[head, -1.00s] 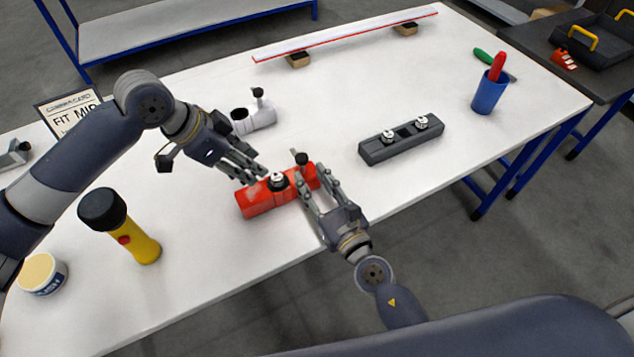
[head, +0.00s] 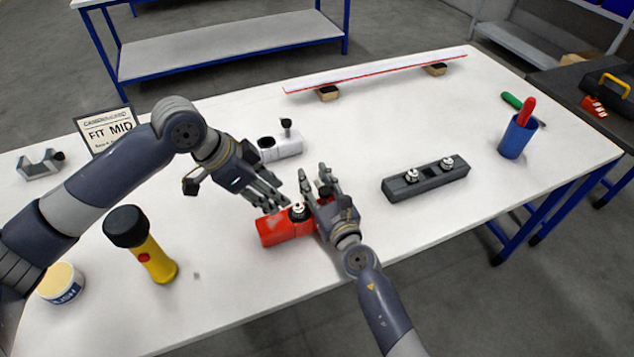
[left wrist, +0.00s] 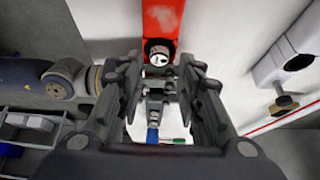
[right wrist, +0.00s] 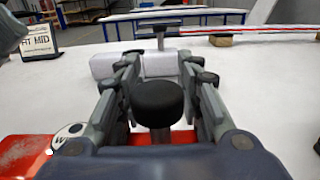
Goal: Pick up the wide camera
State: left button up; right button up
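A small silver-and-black camera (head: 298,211) sits upright in the red housing (head: 275,231). It also shows in the left wrist view (left wrist: 160,56) and at the left in the right wrist view (right wrist: 70,131). Two similar cameras, (head: 411,176) and (head: 447,163), stand in the dark rack (head: 428,184), with an empty middle slot between them. I cannot tell which is the wide one. My left gripper (head: 276,194) is open and empty, above and beside the housing's camera. My right gripper (head: 316,182) is open around the black knob (right wrist: 158,101) on the housing; contact is unclear.
A white housing (head: 284,147) stands behind the grippers; a grey housing (head: 40,166) and a sign reading FIT MID (head: 107,128) are at the left. A yellow flashlight (head: 154,260) and tub (head: 62,284) stand front left. A blue cup (head: 517,137) stands right.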

jog(key=shift+c, duration=0.5)
grip_shut()
pick_arm(q)
jog(key=o, duration=0.4)
jog(key=shift+c, duration=0.2)
notch_tip(320, 180, up, 5)
jog(key=m+g+y, duration=0.2)
jog(key=m+y, duration=0.2)
jog(key=y, duration=0.1)
send_over(299, 208)
jog(key=shift+y, duration=0.3)
jog(key=f, duration=0.6)
jog(key=shift+s+a+f, duration=0.1)
jog(key=shift+a+f, duration=0.15)
jog(key=shift+f, duration=0.05)
jog(key=shift+d+f, duration=0.15)
jog(key=shift+f, duration=1.25)
jog(key=shift+d+f, duration=0.1)
jog(key=shift+f, duration=1.25)
